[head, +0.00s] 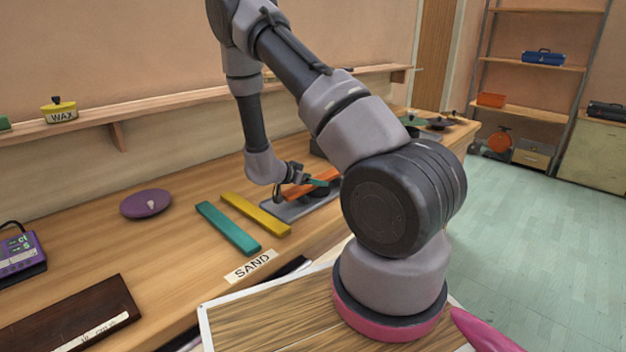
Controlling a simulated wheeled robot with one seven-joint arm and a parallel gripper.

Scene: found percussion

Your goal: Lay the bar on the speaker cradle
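An orange bar (326,175) lies at or just above a grey plate (290,212) with dark round parts, which looks like the speaker cradle. My gripper (289,184) is at the left end of the orange bar, over the left part of the plate. Its fingers are small and dark here, and I cannot tell if they are closed on the bar or if the bar rests on the cradle. A small teal piece (318,182) shows across the bar. My arm hides the right side of the cradle.
A yellow bar (255,214) and a teal bar (228,228) lie left of the cradle. A purple disc (146,203), a SAND label (250,266), a dark brown block (75,318) and a purple device (20,255) are on the bench. A wall shelf (170,112) runs behind.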

